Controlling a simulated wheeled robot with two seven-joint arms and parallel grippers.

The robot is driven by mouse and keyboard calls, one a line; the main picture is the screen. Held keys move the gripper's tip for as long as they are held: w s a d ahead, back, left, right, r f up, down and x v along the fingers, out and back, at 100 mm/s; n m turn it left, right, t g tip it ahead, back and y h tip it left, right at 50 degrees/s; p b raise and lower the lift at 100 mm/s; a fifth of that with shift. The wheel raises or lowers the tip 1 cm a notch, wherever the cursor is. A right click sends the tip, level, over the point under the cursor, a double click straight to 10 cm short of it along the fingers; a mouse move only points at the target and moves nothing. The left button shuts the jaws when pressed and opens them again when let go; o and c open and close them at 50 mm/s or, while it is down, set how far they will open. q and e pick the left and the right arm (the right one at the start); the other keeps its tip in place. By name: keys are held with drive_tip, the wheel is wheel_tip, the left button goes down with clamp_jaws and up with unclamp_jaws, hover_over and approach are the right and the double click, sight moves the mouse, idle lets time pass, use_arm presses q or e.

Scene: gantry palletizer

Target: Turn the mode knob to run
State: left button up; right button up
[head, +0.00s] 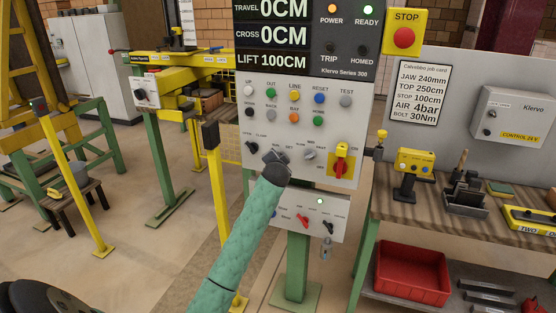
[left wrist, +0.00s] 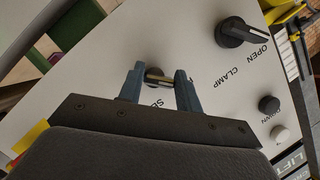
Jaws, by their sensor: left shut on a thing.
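The mode knob (left wrist: 157,77) is a small dark knob with a pale stripe on the grey control panel (head: 247,110). In the left wrist view it sits between the two blue-grey fingers of my left gripper (left wrist: 162,84), which is shut on it. Partly covered lettering beside it looks like "SE" and "R"; the fingers hide the rest, and I cannot tell clearly where the knob points. In the head view my left gripper (head: 275,158) is against the lower panel by the "RUN" and "SET" labels and hides the knob. My right gripper is not in view.
A clamp knob (left wrist: 236,33) marked OPEN and CLAMP is beside the gripper. A grey selector (head: 309,154) and a red-yellow switch (head: 341,164) are to the right.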

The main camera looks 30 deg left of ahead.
use_arm(q)
drive_tip(key=o, duration=1)
drive_tip(key=shift+s, duration=0.1)
drive_tip(key=b+v, duration=0.2)
drive_tip(key=v, duration=0.5)
drive_tip(key=shift+s+d, duration=0.2)
drive_tip(key=shift+s, duration=0.05)
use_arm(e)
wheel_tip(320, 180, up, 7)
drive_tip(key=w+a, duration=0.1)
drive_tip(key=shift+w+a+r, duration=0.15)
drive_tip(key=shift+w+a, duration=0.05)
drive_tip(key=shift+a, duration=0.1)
